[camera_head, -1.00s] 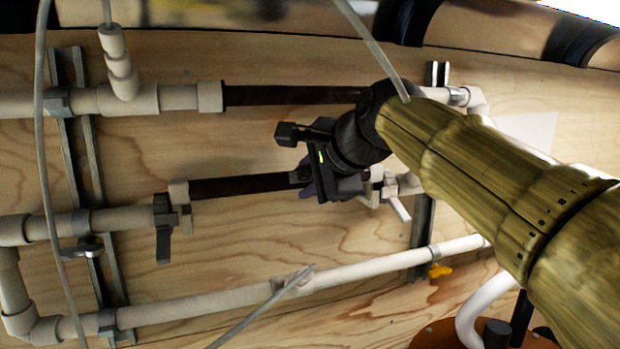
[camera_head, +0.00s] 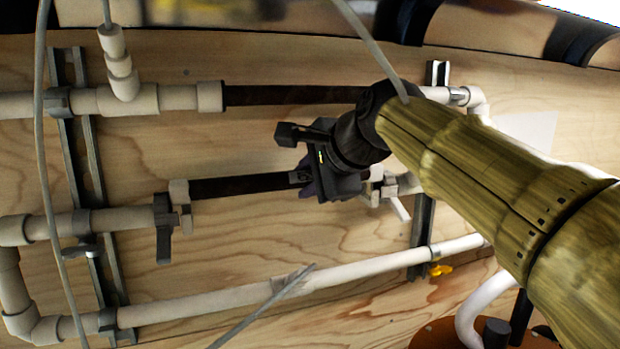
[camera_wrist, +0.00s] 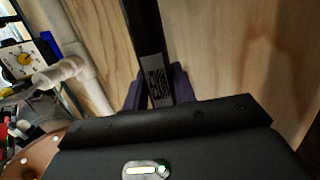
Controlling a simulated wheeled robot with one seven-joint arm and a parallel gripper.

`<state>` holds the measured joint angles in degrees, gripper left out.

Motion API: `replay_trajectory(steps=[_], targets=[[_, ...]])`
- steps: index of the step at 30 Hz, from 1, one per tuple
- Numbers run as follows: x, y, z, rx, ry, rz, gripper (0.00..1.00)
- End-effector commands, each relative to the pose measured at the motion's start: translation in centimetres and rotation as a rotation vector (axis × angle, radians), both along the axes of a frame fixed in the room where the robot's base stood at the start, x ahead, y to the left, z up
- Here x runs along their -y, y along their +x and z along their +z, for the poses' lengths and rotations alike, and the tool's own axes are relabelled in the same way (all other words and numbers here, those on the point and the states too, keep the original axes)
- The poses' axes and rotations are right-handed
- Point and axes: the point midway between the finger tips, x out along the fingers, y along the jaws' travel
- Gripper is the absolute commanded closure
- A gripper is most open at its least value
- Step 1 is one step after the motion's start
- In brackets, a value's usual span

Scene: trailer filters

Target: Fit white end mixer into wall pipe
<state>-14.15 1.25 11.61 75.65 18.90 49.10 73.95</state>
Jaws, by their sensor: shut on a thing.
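My gripper (camera_head: 308,182) is at the wall, at the right part of a dark tube-shaped mixer (camera_head: 240,186) in the lower pipe row. In the wrist view, the purple fingers of my gripper (camera_wrist: 158,92) are shut on the mixer, around a grey patterned patch (camera_wrist: 156,78). The mixer's left end is close to the white pipe end (camera_head: 179,192) beside a grey-handled valve (camera_head: 163,230). I cannot tell whether they are joined. My gripper hides the mixer's right end. White pipe fittings with another valve (camera_head: 398,204) show just right of my gripper.
A similar dark tube (camera_head: 290,95) spans the upper white pipe row (camera_head: 180,97). A long white pipe (camera_head: 210,302) runs below my gripper. Metal rails (camera_head: 93,180) stand at the left. Loose grey cables hang in front. Bare plywood (camera_head: 250,240) lies between the rows.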

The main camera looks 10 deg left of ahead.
Motion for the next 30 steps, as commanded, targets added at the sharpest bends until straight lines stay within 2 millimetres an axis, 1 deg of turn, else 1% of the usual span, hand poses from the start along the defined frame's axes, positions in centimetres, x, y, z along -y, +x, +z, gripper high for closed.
replay_trajectory(steps=[13,30], targets=[[0.0,0.0,0.0,0.002,0.001,0.0,1.0],[0.0,0.0,-1.2,0.002,0.001,0.0,1.0]])
